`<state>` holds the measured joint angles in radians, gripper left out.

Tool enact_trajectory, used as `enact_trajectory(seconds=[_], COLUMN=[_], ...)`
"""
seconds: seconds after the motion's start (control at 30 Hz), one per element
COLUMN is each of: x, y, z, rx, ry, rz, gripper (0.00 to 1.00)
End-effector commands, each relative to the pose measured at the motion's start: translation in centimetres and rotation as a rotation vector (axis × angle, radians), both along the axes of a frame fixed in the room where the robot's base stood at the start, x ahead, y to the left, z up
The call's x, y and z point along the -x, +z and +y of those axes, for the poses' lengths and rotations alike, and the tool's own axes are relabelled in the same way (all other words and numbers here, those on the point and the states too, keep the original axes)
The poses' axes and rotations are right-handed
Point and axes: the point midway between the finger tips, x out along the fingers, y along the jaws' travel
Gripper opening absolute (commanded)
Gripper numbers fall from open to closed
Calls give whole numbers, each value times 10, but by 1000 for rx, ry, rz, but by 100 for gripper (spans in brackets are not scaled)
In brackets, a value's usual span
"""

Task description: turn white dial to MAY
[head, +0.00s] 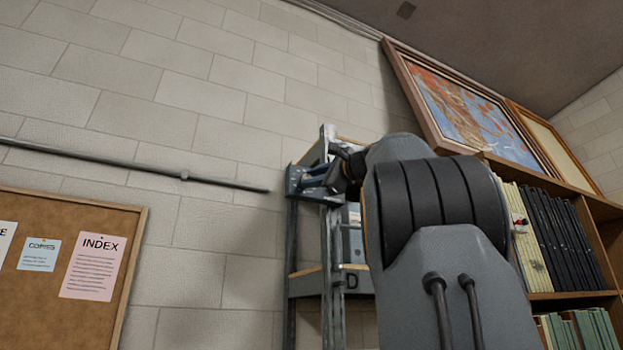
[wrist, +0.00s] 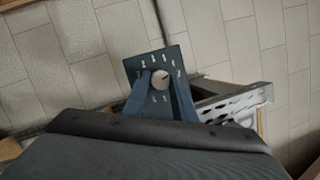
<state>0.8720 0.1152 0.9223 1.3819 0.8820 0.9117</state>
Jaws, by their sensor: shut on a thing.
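The white dial (wrist: 161,78) is a small round knob on a dark blue-grey plate (wrist: 142,66) in the wrist view. Small pale letters stand around it on the plate, too small to read as months. A dark mark shows on the dial's face, pointing roughly right and slightly up. My gripper (wrist: 160,84) has one blue finger on each side of the dial and is shut on it. In the head view my gripper (head: 312,180) is at the upper part of a grey metal shelf rack (head: 291,265); the dial is hidden there.
A cork board (head: 30,295) with paper notices hangs at the left, below a wall pipe (head: 120,164). A wooden bookcase (head: 575,296) with books and framed pictures (head: 470,110) on top stands at the right. My arm covers part of the rack.

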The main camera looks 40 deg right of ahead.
Motion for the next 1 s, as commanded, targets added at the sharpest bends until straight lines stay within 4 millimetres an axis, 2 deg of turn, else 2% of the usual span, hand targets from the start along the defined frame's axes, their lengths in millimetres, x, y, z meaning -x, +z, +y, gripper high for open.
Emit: enact_trajectory(seconds=[0.33,0.83,0.87,0.93,1.0], x=[1,1,1,1,1], y=[2,2,2,2,2], z=[-1,-1,-1,-1,-1], rx=[137,155,155,155,154], ry=[-2,-1,-1,-1,0], rz=[30,35,35,35,36], gripper=[2,2,29,41,43])
